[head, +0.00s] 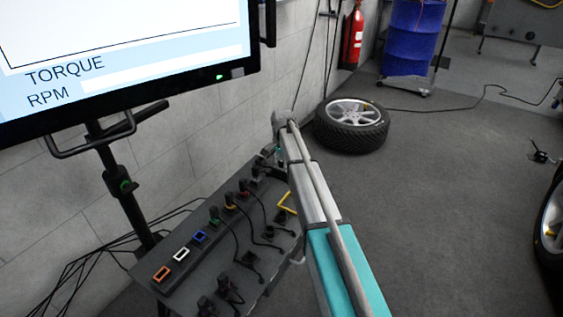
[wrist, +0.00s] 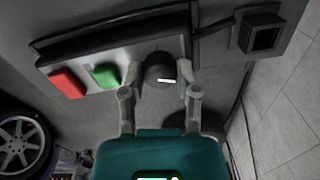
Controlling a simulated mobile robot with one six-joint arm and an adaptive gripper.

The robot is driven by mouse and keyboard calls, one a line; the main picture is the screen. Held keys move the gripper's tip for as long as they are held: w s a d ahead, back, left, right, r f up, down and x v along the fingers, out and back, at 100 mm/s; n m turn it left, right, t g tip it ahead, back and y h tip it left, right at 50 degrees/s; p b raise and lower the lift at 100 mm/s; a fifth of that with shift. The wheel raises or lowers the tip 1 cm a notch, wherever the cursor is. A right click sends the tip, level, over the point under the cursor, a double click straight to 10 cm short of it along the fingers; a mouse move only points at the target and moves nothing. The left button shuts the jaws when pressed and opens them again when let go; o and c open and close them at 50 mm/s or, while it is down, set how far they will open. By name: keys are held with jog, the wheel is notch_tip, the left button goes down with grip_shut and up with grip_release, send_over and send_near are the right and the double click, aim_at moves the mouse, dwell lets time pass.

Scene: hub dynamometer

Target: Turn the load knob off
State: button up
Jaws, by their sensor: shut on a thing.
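The load knob (wrist: 158,66) is a dark round knob with a short white mark, on a panel in the wrist view. The mark lies roughly level in that picture. My gripper (wrist: 163,76) is shut on the knob, one finger on each side. In the head view my arm reaches down to the far end of the dark table, and the knob and fingertips cannot be made out there.
A red button (wrist: 67,84) and a green button (wrist: 106,76) sit beside the knob. The table (head: 190,288) bears several plugs, cables and coloured frames. A monitor (head: 258,68) stands at the left, and a wheel (head: 351,126) lies on the floor beyond.

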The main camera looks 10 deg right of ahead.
jog(key=shift+n, duration=0.4)
grip_shut()
jog(key=n, duration=0.7)
jog(key=shift+d+n, duration=0.1)
jog(key=shift+n, duration=0.3)
jog(key=n, duration=0.4)
jog(key=shift+n, duration=0.3)
jog(key=n, duration=0.4)
jog(key=shift+n, duration=0.4)
jog(key=shift+d, duration=0.1)
jog(key=o, duration=1)
grip_release()
jog(key=shift+o, duration=0.2)
